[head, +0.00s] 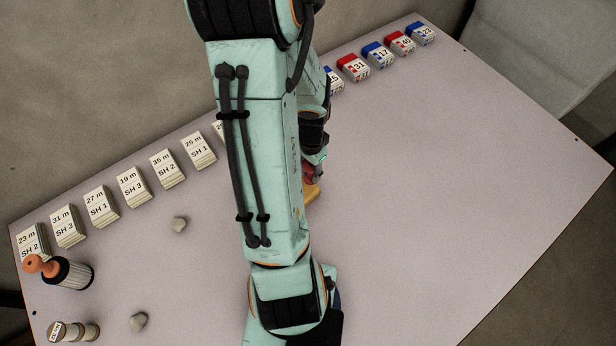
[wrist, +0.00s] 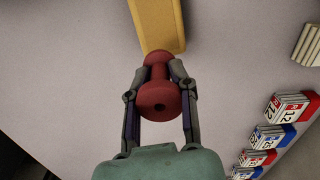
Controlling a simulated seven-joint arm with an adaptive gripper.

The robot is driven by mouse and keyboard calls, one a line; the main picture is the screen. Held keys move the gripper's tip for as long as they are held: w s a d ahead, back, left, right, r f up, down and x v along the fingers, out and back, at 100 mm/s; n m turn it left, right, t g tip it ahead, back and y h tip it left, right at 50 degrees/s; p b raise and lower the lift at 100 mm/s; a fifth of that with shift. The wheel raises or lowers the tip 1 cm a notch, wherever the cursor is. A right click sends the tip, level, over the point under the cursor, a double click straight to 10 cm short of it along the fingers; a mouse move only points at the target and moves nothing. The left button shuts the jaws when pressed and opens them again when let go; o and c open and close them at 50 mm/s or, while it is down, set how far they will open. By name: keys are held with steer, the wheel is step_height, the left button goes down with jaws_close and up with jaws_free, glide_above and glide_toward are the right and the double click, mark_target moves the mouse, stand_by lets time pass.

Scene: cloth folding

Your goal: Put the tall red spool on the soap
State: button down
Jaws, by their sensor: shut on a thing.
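A red spool (wrist: 158,97) is held between the two fingers of my gripper (wrist: 158,84) in the wrist view. A small part of the red spool shows past my arm in the head view (head: 309,174). The soap (wrist: 158,22) is a yellow block on the table, just beyond the spool in the wrist view. In the head view only a yellow edge of the soap (head: 313,193) shows beside my arm. The spool's far end overlaps the soap's near end in the wrist view; I cannot tell whether they touch.
A row of cream labelled blocks (head: 133,187) lines the table's (head: 430,200) back left edge. Red and blue labelled blocks (head: 378,54) line the back right. The right side is clear.

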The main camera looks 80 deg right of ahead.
mark_target(310, 179)
steer(key=shift+f, duration=1.7)
steer(key=shift+f, duration=0.1)
steer(key=c, duration=0.9)
jaws_free()
